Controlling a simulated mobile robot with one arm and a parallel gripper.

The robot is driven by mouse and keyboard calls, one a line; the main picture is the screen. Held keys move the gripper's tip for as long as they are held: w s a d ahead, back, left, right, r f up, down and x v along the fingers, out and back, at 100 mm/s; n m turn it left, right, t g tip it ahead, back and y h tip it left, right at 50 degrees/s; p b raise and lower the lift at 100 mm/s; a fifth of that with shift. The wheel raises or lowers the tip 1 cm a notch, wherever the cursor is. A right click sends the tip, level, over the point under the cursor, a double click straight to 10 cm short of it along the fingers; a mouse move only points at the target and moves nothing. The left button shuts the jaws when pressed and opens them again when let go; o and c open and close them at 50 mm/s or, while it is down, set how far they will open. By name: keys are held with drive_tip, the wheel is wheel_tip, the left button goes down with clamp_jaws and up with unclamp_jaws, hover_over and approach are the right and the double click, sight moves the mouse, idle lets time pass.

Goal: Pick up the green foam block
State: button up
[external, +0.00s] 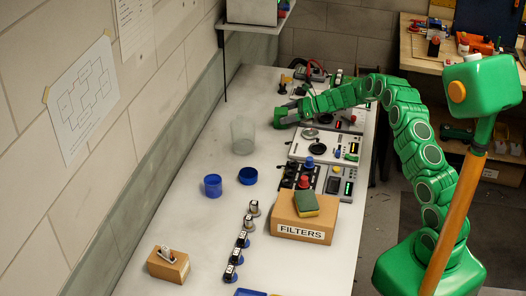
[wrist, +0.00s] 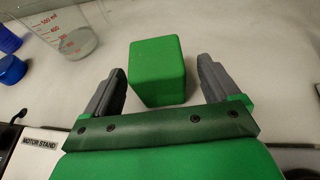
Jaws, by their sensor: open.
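The green foam block (wrist: 157,72) is a plain green cube in the wrist view, resting on the pale bench top. My gripper (wrist: 161,78) is open, with one grey finger to the left of the block and one to the right. A gap shows between the block and each finger, so it is not gripped. In the external view my gripper (external: 284,110) is low over the far part of the bench, and the block cannot be told apart from my green arm there.
A clear beaker (external: 242,137) stands near my gripper, with blue cups (external: 213,186) nearer the front. Instrument panels (external: 325,146) line the bench's right side. A FILTERS box (external: 304,222) carries a green-and-yellow sponge (external: 306,203). Bare bench lies beyond the block.

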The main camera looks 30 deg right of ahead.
sight(277, 116)
drive_tip(key=x, duration=0.3)
drive_tip(key=shift+a+f, duration=0.2)
drive_tip(key=shift+f, duration=0.05)
drive_tip(key=shift+w+a+f, duration=0.1)
drive_tip(key=shift+w+a, duration=0.3)
drive_tip(key=c, duration=1)
drive_tip(key=shift+c, duration=0.2)
